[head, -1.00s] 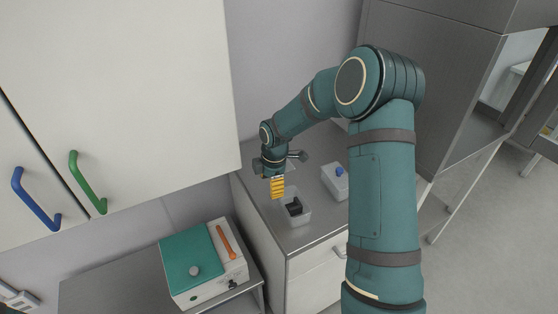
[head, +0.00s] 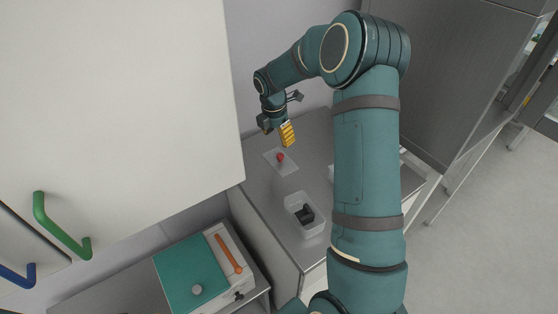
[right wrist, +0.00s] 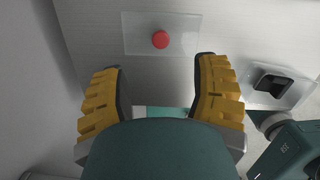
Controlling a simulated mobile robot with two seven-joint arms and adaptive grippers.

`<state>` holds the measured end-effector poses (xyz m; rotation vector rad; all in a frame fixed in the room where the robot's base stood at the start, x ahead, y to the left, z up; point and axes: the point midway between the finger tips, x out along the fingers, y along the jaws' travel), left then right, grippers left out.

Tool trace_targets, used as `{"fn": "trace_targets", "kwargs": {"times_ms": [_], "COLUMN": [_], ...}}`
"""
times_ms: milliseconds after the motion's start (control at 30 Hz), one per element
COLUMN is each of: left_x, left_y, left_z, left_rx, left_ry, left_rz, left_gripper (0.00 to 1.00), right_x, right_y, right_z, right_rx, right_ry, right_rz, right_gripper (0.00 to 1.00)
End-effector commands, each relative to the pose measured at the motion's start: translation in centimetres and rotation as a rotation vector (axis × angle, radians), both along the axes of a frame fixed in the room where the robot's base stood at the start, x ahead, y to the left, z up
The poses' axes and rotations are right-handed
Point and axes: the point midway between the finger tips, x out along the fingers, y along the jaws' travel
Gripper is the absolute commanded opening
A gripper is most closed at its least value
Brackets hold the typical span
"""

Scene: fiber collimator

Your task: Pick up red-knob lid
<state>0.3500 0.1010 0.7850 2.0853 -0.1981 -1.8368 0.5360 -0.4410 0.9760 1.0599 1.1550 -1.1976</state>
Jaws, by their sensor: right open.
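The red-knob lid (head: 281,163) is a clear flat plate with a round red knob, lying on the metal counter. It also shows in the right wrist view (right wrist: 160,39), at the top middle, beyond my fingertips. My right gripper (head: 288,134) is above the counter, just above and behind the lid in the head view, apart from it. In the right wrist view its two yellow-padded fingers (right wrist: 160,85) are spread wide with nothing between them. My left gripper is not in view.
An open clear container (head: 306,224) with a dark part inside stands nearer on the counter (head: 262,196); it also shows at right in the wrist view (right wrist: 277,87). A teal-topped box (head: 190,273) stands lower left. White cabinets (head: 120,90) hang at left.

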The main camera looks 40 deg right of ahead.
Motion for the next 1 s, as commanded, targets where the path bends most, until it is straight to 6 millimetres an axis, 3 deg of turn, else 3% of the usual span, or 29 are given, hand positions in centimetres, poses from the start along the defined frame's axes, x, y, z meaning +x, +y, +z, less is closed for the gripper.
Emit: {"fn": "trace_targets", "kwargs": {"times_ms": [133,467,800,1000], "left_x": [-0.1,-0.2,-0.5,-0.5], "left_y": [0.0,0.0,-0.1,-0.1], "left_z": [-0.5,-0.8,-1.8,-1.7], "left_rx": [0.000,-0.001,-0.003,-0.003], "left_ry": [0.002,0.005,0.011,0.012], "left_rz": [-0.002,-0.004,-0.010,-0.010], "left_gripper": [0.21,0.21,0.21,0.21], "right_x": [0.0,0.0,-0.2,-0.2], "right_y": [-0.2,-0.5,-0.9,-1.0], "right_z": [-2.8,-4.8,-9.2,-9.4], "right_rx": [0.001,0.001,0.001,0.000], "right_ry": [0.001,0.000,0.000,-0.003], "right_rz": [0.000,-0.001,-0.001,-0.001], "right_gripper": [0.61,0.61,0.61,0.61]}}
